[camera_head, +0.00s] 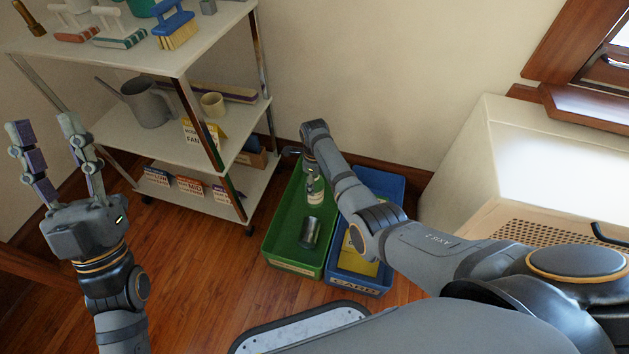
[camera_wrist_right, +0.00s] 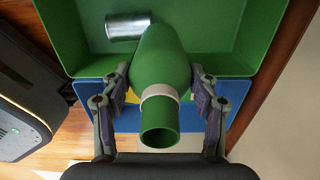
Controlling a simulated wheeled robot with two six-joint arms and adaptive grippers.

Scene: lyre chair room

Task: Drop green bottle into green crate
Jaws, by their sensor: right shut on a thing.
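The green bottle (camera_wrist_right: 160,62) is held in my right gripper (camera_wrist_right: 160,80), whose two fingers close on its sides; a pale band circles its neck. In the head view the bottle (camera_head: 315,191), with a white label, hangs below my right gripper (camera_head: 309,165), over the green crate (camera_head: 279,237). The crate also shows behind the bottle in the right wrist view (camera_wrist_right: 215,38). Whether the bottle touches the crate floor I cannot tell. My left gripper (camera_head: 44,128) is open and empty at the left, beside the shelf.
A metal can (camera_head: 310,232) lies in the green crate. A blue crate (camera_head: 359,283) holding something yellow stands directly to its right, partly behind my right arm. A shelf unit (camera_head: 103,57) stands left, a pale cabinet (camera_head: 468,170) right. Wooden floor is free left of the crates.

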